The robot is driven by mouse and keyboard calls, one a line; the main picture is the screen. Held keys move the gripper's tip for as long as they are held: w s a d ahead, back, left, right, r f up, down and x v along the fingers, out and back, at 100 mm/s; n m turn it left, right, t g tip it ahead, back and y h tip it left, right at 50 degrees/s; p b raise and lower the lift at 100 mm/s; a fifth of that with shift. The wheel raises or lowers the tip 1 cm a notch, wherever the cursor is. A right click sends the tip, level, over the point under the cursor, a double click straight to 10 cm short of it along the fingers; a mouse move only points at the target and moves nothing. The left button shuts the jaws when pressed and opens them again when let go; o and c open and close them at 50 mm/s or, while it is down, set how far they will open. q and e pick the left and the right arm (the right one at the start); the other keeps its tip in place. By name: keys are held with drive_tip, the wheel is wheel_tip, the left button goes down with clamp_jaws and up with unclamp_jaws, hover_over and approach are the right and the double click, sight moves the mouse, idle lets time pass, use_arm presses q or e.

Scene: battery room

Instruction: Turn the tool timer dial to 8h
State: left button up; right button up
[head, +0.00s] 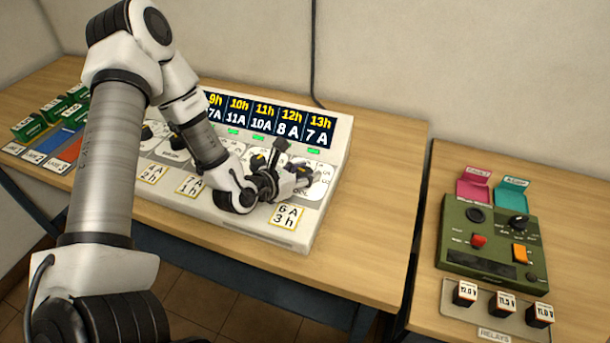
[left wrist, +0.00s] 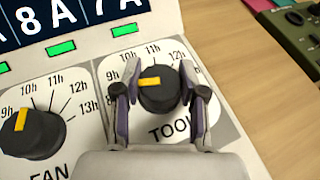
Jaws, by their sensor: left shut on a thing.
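The tool timer dial (left wrist: 160,92) is a black round knob with a yellow mark, on a white panel above the label TOOL. In the left wrist view my left gripper (left wrist: 160,95) has one finger on each side of the dial and is shut on it. The yellow mark lies on the dial's left side, toward the left finger. The labels 10h, 11h and 12h show above it; the lower left labels are hidden by the finger. In the head view my left gripper (head: 288,170) is at the panel's right end and mostly hides the dial. My right gripper is out of view.
The fan dial (left wrist: 32,132) stands close left of the tool dial. A lit display (head: 265,118) with hours and amperes runs along the panel's (head: 335,150) back. A card reading 6A 3h (head: 287,217) lies in front. A green relay box (head: 487,235) stands on the right table.

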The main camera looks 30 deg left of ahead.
sight(301, 173)
use_arm(q)
drive_tip(key=shift+y, duration=0.3)
drive_tip(key=o, duration=1.2)
drive_tip(key=shift+c, duration=0.2)
drive_tip(key=shift+s, duration=0.1)
drive_tip(key=shift+n, duration=0.3)
drive_tip(key=v, duration=0.6)
drive_tip(key=shift+a, duration=0.2)
drive_tip(key=shift+s+r, duration=0.25)
drive_tip(key=shift+s, duration=0.35)
